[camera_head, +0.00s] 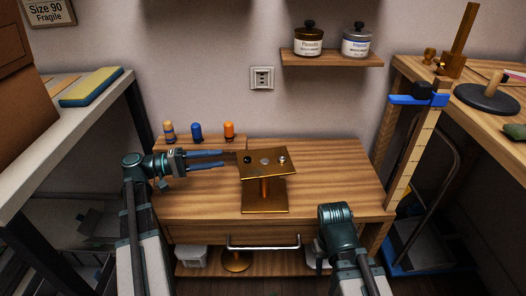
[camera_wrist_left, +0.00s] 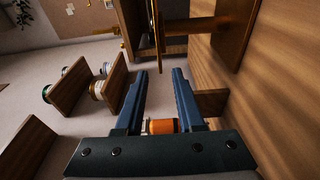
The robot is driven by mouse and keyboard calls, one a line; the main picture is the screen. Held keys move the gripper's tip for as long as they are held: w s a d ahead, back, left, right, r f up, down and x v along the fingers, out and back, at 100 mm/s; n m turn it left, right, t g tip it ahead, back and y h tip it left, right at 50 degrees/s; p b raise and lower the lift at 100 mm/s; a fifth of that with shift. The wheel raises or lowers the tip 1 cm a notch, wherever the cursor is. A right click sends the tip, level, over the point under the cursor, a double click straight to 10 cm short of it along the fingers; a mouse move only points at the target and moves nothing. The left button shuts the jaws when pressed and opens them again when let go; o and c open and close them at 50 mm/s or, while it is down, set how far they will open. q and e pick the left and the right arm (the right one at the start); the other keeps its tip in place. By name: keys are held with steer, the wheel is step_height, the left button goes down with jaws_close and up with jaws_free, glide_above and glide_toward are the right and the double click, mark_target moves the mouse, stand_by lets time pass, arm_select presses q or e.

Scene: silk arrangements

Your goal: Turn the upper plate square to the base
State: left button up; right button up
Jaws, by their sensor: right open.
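The brass upper plate (camera_head: 267,170) sits on a post (camera_head: 265,189) above the square brass base (camera_head: 264,207). In the head view its edges are turned at an angle to the base's edges. A dark knob, a pale disc and a small light knob show on its top. My left gripper (camera_head: 228,159) is open and empty, just left of the plate, fingers pointing at it. In the left wrist view the plate (camera_wrist_left: 155,25) shows edge-on beyond the spread fingertips (camera_wrist_left: 160,72), apart from them. My right arm comes in at the lower right; its gripper is not visible.
Three small pegs, including an orange one (camera_head: 229,131), stand on a low block at the back left of the wooden table (camera_head: 340,190). The table is clear right of the base. A tall wooden post (camera_head: 407,150) with a blue clamp stands at the right.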

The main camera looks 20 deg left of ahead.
mark_target(261, 153)
arm_select(q)
steer(key=x, duration=1.3)
steer(key=shift+w+d, duration=0.15)
steer(key=shift+d, duration=0.25)
jaws_close()
stand_by(0.9)
